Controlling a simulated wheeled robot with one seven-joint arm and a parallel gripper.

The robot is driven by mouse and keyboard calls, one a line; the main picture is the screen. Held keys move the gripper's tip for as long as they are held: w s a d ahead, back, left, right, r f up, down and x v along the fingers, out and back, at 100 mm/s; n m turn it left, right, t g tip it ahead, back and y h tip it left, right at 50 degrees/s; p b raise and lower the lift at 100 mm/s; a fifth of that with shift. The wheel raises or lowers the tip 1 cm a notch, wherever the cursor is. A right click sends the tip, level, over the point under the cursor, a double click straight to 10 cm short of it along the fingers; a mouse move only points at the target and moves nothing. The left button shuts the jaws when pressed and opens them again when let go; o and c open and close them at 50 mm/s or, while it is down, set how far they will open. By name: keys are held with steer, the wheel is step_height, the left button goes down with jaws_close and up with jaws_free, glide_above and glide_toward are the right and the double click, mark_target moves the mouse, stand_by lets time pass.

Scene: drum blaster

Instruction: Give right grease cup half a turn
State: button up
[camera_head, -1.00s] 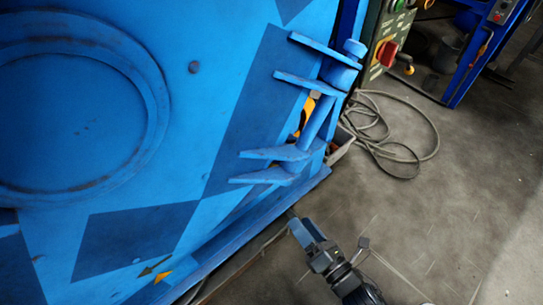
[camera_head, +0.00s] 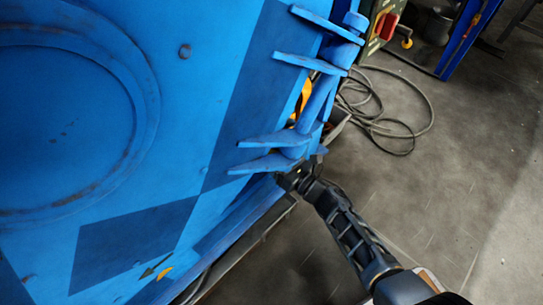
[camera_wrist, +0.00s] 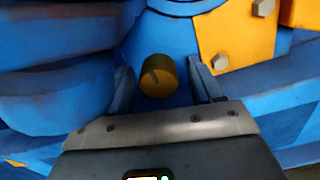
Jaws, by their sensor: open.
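My gripper (camera_wrist: 161,72) is open, with one finger on each side of the cup. A gap shows between the cup and the right finger; contact on the left is hard to tell. In the head view my gripper (camera_head: 290,179) is at the lower end of the blue hinge, its fingers mostly hidden. The cup is hidden there.
Blue hinge plates (camera_head: 270,140) stick out from the large blue door (camera_head: 150,120) close to my gripper. An orange plate (camera_wrist: 222,38) with bolts is near the right finger. A grey cable (camera_head: 385,125) lies coiled on the floor.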

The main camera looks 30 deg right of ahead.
steer(key=shift+w+a, duration=0.15)
steer(key=shift+w, duration=0.3)
steer(key=shift+c, duration=0.2)
steer(key=c, duration=1)
steer(key=shift+m, duration=0.4)
